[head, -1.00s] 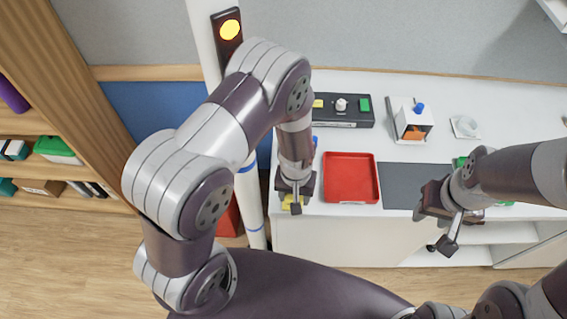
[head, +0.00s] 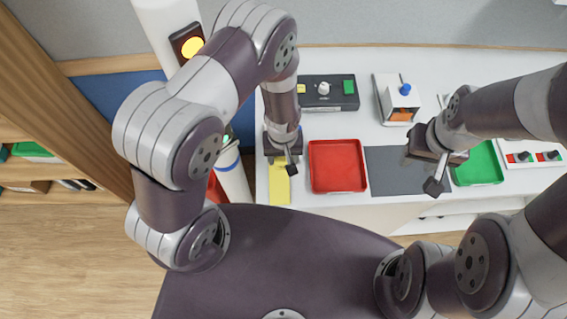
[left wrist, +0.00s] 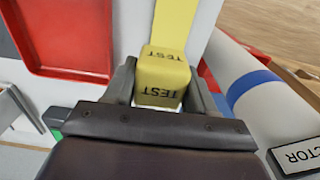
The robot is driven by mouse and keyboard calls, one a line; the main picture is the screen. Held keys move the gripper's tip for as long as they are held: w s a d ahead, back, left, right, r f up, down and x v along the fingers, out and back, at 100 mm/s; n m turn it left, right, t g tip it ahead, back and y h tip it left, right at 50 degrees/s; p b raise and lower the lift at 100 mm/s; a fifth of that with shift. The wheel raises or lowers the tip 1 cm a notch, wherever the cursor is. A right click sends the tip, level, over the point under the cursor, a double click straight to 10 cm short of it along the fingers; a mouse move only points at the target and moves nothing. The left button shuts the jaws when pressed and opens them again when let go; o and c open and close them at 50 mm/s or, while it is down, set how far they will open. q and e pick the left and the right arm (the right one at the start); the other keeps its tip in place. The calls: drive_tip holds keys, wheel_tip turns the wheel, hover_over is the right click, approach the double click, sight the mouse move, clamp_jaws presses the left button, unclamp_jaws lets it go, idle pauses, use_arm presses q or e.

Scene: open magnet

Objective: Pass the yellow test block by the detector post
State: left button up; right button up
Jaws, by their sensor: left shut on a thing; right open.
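The yellow test block (left wrist: 163,78), marked TEST, is held between the fingers of my left gripper (left wrist: 163,98) in the left wrist view. In the head view my left gripper (head: 281,158) is over the counter's left end and mostly hides the block. A flat yellow strip (head: 279,190) lies on the counter beside the gripper. The detector post (head: 234,178), white with blue bands, stands just left of the counter, apart from the gripper. Its dark panel carries a lit yellow lamp (head: 192,47). The post also shows in the left wrist view (left wrist: 265,110). My right gripper (head: 437,160) is open and empty.
A red tray (head: 312,180) is right of my left gripper, then a grey mat (head: 390,183) and a green tray (head: 482,181). A black control box (head: 345,103) and a white device (head: 400,92) stand behind. Wooden shelving (head: 70,110) is at left.

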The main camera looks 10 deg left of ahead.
use_arm(q)
drive_tip(key=w+a+b, duration=0.3)
drive_tip(key=w+b, duration=0.1)
drive_tip(key=w, duration=0.8)
drive_tip(key=shift+w+a, duration=0.25)
drive_tip(key=shift+a, duration=0.1)
idle(2.1)
